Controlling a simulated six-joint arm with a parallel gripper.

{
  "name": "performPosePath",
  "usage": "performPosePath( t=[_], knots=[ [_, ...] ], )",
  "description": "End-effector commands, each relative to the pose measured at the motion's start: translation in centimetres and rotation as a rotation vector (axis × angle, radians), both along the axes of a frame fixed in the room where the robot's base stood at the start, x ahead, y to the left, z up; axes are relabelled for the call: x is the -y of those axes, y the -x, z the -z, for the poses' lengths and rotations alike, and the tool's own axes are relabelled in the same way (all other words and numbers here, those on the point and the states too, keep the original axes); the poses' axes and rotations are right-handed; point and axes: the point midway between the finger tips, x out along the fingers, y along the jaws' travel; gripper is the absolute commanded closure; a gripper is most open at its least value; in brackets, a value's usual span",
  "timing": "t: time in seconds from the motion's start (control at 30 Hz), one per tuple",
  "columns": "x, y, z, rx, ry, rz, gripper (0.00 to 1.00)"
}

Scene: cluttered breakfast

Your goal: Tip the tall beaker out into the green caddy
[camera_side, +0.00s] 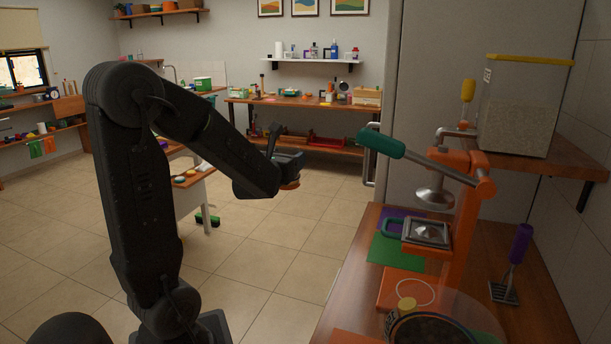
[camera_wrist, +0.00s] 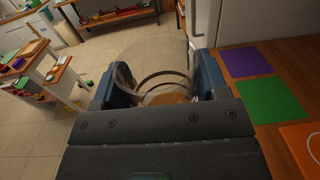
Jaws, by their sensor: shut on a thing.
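My gripper (camera_side: 287,166) is held out in the air left of the wooden counter in the side view. In the wrist view its two blue fingers (camera_wrist: 155,86) are closed on the sides of a clear see-through beaker (camera_wrist: 150,52). A brown-orange band or content shows low inside the beaker. In the side view the beaker is mostly hidden by my gripper, with only an orange-brown bit showing at the fingers. I cannot tell its tilt with certainty. I cannot clearly pick out the green caddy in either view.
Green (camera_wrist: 271,106) and purple (camera_wrist: 246,61) mats lie there. A yellow-lidded clear bin (camera_side: 520,108) stands on the shelf.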

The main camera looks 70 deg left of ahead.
Motion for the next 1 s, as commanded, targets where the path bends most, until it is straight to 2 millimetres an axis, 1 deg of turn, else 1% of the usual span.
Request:
performPosePath(
  t=[0.03,0.27,0.47,0.57,0.77,0.87,1.0],
  knots=[
    [0.1,0.1,0.7,-0.007,0.005,-0.023,0.72],
    [-0.2,1.7,3.0,-0.013,0.010,-0.195,0.72],
    [0.8,3.7,6.4,-0.022,0.014,-0.431,0.72],
    [1.9,4.8,8.4,-0.024,0.015,-0.580,0.72],
    [4.9,6.6,11.9,-0.021,0.022,-0.889,0.72],
    [6.8,7.2,13.5,-0.016,0.027,-1.052,0.72],
    [9.9,7.9,15.4,-0.012,0.034,-1.298,0.72]
  ],
)
